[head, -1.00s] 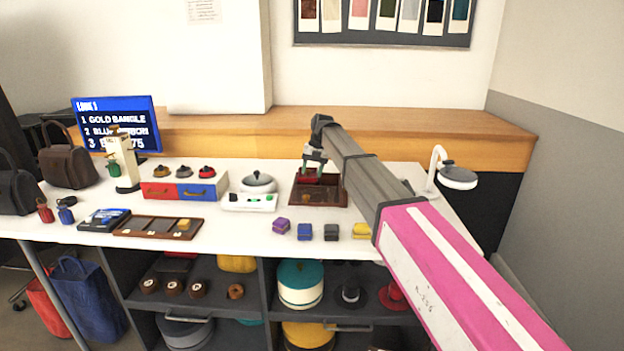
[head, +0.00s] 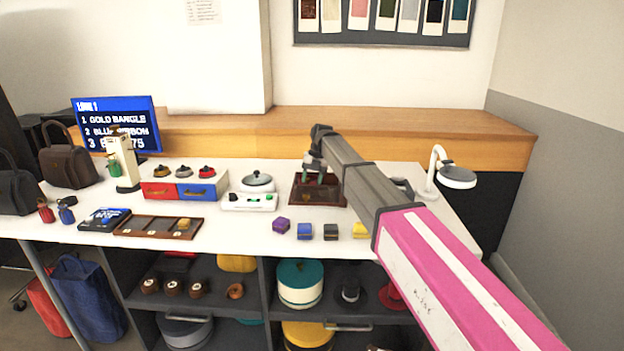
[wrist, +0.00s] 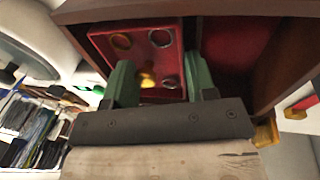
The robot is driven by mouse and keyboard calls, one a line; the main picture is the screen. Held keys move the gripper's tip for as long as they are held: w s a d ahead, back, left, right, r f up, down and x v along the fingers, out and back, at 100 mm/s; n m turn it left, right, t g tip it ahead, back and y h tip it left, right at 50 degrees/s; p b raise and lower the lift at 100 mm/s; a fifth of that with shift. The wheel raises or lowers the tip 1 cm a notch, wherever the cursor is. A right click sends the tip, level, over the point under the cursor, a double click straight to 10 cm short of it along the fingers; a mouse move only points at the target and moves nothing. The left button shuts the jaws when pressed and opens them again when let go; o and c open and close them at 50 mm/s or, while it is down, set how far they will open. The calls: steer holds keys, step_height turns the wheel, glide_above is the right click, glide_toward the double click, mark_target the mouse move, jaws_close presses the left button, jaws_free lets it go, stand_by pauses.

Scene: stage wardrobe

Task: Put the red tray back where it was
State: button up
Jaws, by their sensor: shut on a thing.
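The red tray (wrist: 143,42) shows in the wrist view, with several ring-like pieces and a gold piece on it. It is in the left part of a dark wooden box (wrist: 284,80). My gripper (wrist: 160,82) has its green fingers at the two sides of the tray's near end and is shut on it. In the head view my gripper (head: 319,178) is down at the wooden box (head: 318,203), right of the table's middle. The tray is mostly hidden there by the gripper. I cannot tell whether it rests on the box floor.
A white scale (head: 250,200) stands just left of the box. Purple, blue, dark and yellow small blocks (head: 305,231) lie in front. A white lamp (head: 457,178) stands at the right. A drawer unit (head: 185,188) and a compartment tray (head: 158,227) are further left.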

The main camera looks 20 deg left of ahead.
steer(key=o, duration=1)
steer(key=shift+s+d+f, duration=0.1)
steer(key=shift+s+f, duration=0.05)
steer(key=shift+f, duration=0.4)
steer(key=shift+c, duration=0.2)
steer(key=shift+o, duration=0.3)
steer(key=v, duration=1.3)
steer(key=shift+r, duration=0.2)
